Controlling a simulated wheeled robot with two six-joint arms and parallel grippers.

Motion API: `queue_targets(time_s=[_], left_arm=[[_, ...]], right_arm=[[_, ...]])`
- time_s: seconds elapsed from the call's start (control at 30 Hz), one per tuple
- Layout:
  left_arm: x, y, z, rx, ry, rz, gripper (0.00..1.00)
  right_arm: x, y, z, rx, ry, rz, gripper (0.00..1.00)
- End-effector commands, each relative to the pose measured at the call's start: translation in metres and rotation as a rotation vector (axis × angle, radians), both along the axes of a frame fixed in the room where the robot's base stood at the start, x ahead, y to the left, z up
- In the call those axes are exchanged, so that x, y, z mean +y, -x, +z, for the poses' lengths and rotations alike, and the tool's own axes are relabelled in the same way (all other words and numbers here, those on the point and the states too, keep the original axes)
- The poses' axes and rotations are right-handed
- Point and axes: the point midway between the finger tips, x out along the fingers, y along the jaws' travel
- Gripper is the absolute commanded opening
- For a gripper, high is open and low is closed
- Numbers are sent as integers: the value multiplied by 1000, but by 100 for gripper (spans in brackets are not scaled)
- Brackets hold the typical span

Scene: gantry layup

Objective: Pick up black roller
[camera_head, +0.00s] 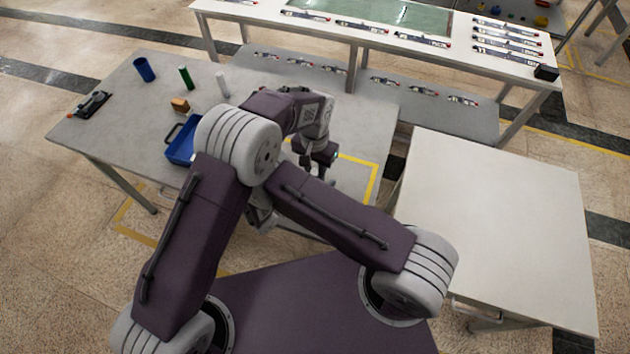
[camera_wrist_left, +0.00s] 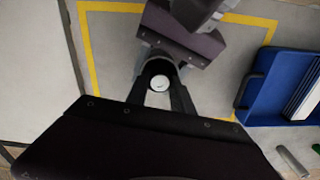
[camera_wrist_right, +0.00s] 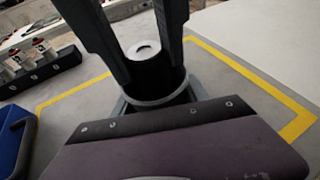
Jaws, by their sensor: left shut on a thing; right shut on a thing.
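The black roller (camera_wrist_right: 150,72) is a short dark cylinder with a pale end, upright in the right wrist view. The left wrist view shows its round end (camera_wrist_left: 159,81) with a white centre. My left gripper (camera_wrist_left: 160,97) is shut on it, and my right gripper (camera_wrist_right: 162,100) is also shut on it from the opposite side. Both hold the roller over the yellow-outlined area of the grey table. In the head view my left gripper (camera_head: 317,160) points down there; the roller and my right gripper are largely hidden behind my arms.
A blue tray (camera_head: 174,150) stands left of the grippers. Behind it are an orange-brown block (camera_head: 180,104), a white cylinder (camera_head: 222,84), a green cylinder (camera_head: 186,78) and a blue cup (camera_head: 145,69). A bare white table (camera_head: 500,210) is at right; a long bench (camera_head: 265,20) is behind.

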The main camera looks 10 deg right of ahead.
Motion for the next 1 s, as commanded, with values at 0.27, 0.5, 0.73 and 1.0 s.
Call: queue_targets(time_s=[0.27, 0.5, 0.73, 1.0], left_arm=[[-1, -1, 12, -4, 3, 0, 0], [-1, -2, 84, -7, 6, 0, 0], [-1, -1, 150, -3, 4, -1, 0], [0, 0, 180, 0, 1, -1, 0]], right_arm=[[0, 0, 0, 0, 0, 0, 13], [0, 0, 0, 1, 0, 0, 13], [0, 0, 0, 1, 1, 0, 13], [0, 0, 0, 0, 0, 0, 13]])
